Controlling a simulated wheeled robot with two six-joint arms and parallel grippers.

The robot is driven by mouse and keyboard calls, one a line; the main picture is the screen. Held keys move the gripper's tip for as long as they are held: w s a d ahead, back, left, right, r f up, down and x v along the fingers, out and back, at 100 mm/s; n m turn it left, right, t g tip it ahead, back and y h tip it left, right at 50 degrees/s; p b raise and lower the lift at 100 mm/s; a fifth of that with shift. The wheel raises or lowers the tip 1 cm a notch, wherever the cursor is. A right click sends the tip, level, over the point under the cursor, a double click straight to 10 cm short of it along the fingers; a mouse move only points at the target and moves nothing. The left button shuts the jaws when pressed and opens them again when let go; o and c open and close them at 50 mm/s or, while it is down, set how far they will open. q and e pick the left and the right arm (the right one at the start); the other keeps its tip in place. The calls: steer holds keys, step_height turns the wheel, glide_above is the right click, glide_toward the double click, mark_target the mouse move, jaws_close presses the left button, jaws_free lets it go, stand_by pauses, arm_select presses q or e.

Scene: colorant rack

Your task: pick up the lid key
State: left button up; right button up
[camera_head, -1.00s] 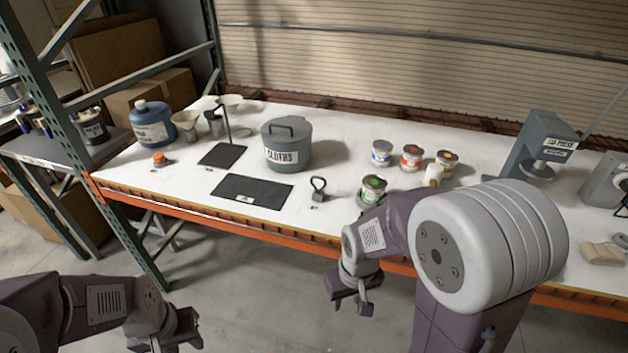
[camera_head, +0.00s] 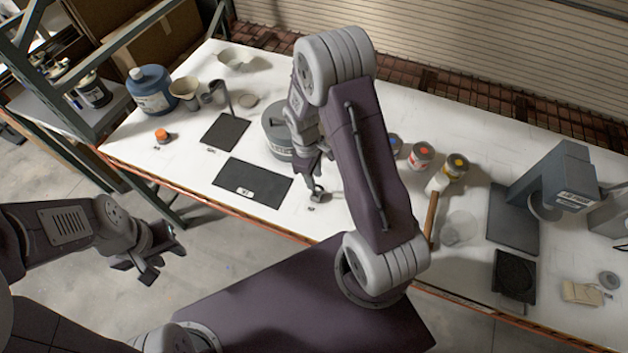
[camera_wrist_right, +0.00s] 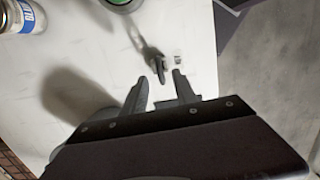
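The lid key, a small dark metal piece, stands on the white bench near its front edge in the head view (camera_head: 318,196). In the right wrist view the lid key (camera_wrist_right: 151,57) is a dark shape whose end reaches between the fingertips. My right gripper (camera_head: 313,168) is over it, pointing down, and partly hides it. In the right wrist view the right gripper (camera_wrist_right: 158,84) is open, with a finger on either side of the key's end; contact cannot be told. My left gripper (camera_head: 153,263) is open and empty, off the bench front at lower left.
The grey cloths tin (camera_head: 277,137) stands just behind and left of the key, partly hidden by my right arm. A black mat (camera_head: 270,188) lies to the left. Paint cans (camera_head: 420,157) stand to the right. A small white label (camera_wrist_right: 178,57) is beside the key.

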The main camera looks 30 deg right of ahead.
mark_target(317, 192)
steer(key=shift+s+f, duration=0.3)
steer(key=shift+f, duration=0.6)
steer(key=shift+w+f, duration=0.2)
steer(key=shift+d+f+p, duration=0.2)
steer(key=shift+f+p, duration=0.15)
steer(key=shift+p, duration=0.1)
steer(key=f, duration=0.2)
steer(key=f+p, duration=0.1)
steer(key=f, duration=0.1)
steer(key=shift+s+d, duration=0.15)
steer(key=shift+s, duration=0.25)
steer(key=shift+f, duration=0.2)
jaws_close()
